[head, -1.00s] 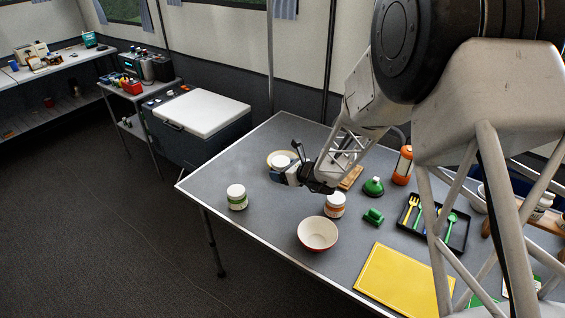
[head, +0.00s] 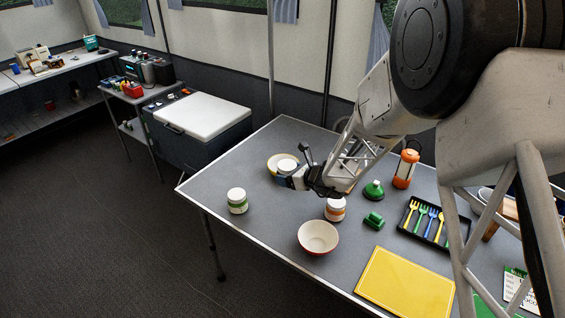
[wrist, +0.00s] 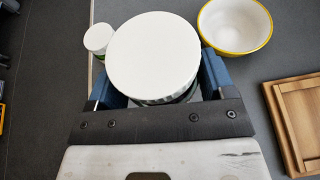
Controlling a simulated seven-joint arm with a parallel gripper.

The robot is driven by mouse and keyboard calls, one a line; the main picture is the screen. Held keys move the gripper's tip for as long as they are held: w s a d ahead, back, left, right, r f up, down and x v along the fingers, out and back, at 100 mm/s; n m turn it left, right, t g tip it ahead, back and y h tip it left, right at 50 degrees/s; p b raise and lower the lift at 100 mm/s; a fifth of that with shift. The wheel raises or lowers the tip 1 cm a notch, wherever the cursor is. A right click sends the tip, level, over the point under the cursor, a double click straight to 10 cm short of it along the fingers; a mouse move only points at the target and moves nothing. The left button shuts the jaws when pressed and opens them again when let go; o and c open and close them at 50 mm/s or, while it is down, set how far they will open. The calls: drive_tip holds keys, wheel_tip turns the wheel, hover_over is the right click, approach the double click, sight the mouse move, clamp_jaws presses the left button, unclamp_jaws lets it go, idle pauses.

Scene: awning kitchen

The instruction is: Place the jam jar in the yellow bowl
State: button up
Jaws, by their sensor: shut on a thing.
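The held jar (wrist: 153,55) has a broad white lid, with a strip of dark green and white label below. I take it to be the jam jar; its wording is not legible. My gripper (wrist: 158,82) is shut around its sides with blue fingers. The yellow bowl (wrist: 236,22), white inside and empty in the wrist view, stands to the upper right of the jar, apart from it. In the head view the yellow bowl (head: 271,161) is partly hidden behind the jar's white lid (head: 287,165) and my gripper (head: 286,180). Jar height above the table is unclear.
A white-lidded jar with a green label (head: 237,201) and one with an orange label (head: 335,209) stand nearby. A red bowl (head: 318,237), green objects, an orange lantern (head: 404,168), a cutlery tray and a yellow board (head: 406,284) occupy the right. A wooden board (wrist: 298,120) lies right in the wrist view.

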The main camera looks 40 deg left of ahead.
drive_tip(key=w+a+f, duration=0.1)
drive_tip(key=w+a, duration=0.9)
drive_tip(key=shift+w+a+f, duration=0.15)
drive_tip(key=shift+w+a, duration=0.05)
drive_tip(key=shift+a, duration=0.15)
idle(0.4)
drive_tip(key=shift+w+a+f, duration=0.15)
drive_tip(key=shift+f, duration=0.75)
drive_tip(key=shift+w+a+f, duration=0.15)
drive_tip(key=shift+f, duration=0.75)
drive_tip(key=shift+f, duration=0.6)
drive_tip(key=o, duration=1.1)
drive_tip(key=shift+c, duration=0.2)
